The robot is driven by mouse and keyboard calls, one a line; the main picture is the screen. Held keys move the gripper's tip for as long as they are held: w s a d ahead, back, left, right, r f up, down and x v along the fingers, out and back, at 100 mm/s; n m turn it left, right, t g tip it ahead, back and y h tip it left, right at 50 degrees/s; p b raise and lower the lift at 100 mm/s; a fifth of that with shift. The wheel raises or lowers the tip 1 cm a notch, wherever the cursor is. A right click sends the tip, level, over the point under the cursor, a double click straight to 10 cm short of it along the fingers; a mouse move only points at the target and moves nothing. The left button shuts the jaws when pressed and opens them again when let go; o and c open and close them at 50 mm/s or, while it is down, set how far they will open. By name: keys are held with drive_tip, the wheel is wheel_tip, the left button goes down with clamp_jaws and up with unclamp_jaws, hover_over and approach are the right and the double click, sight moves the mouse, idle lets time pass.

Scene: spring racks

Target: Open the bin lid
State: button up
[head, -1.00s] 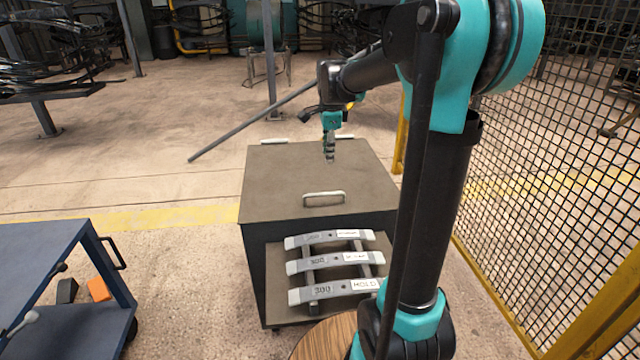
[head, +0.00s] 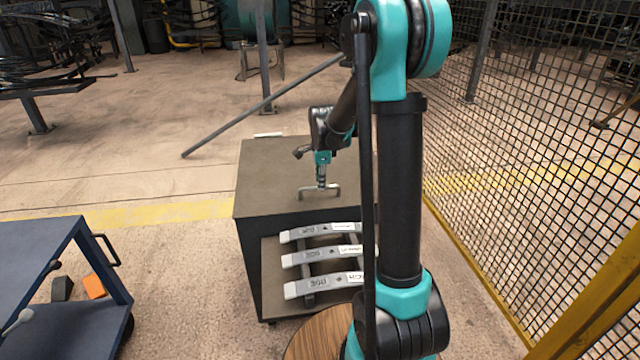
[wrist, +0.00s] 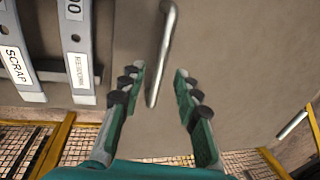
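The bin (head: 250,262) is a dark box with a flat grey-brown lid (head: 270,175), which lies closed on top. A pale metal bar handle (head: 306,191) stands near the lid's front edge. My gripper (head: 321,186) points down at this handle from above. In the wrist view my gripper (wrist: 159,74) has its fingers spread apart, with the handle (wrist: 164,48) running between and beyond the fingertips. The fingers do not visibly touch it. My arm hides the right side of the bin and lid.
Grey leaf springs (head: 318,257) with labels sit on a rack at the bin's front. A blue cart (head: 60,240) stands at left. A mesh fence (head: 530,170) with yellow posts closes off the right. A slanted grey bar (head: 235,121) lies behind the bin. Open floor lies between cart and bin.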

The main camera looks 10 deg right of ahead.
drive_tip(key=shift+w+f, duration=0.15)
drive_tip(key=shift+f, duration=0.7)
clamp_jaws()
